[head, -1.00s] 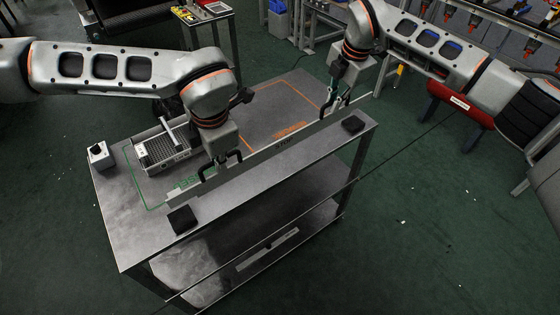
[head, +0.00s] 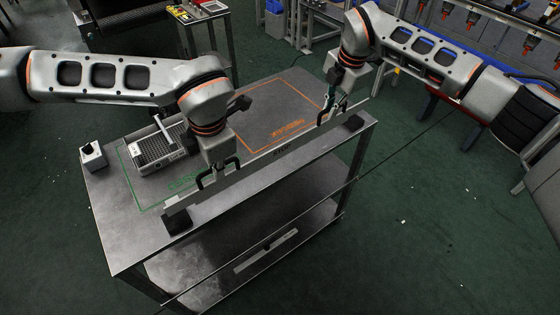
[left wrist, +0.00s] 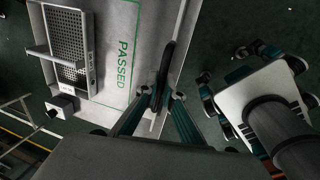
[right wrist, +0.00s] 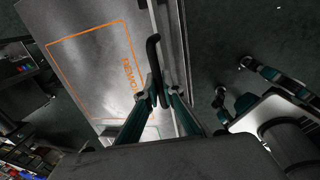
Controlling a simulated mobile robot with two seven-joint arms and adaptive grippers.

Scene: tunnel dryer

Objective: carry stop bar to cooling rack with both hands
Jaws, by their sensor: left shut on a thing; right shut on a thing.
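The stop bar (head: 255,168) is a long, thin grey bar with dark lettering and two black loop handles. It spans the steel table lengthwise along its front edge, overlapping two black pads in the head view. I cannot tell if it touches them. My left gripper (head: 219,168) is shut on the left handle, which also shows in the left wrist view (left wrist: 167,62). My right gripper (head: 333,110) is shut on the right handle, seen in the right wrist view (right wrist: 152,55). I cannot make out which thing is the cooling rack.
The steel table (head: 130,235) has a lower shelf and green and orange outlined zones. A perforated metal tray (head: 148,164) and a small white box (head: 93,155) are on its left part. Black pads (head: 178,223) sit near the front edge.

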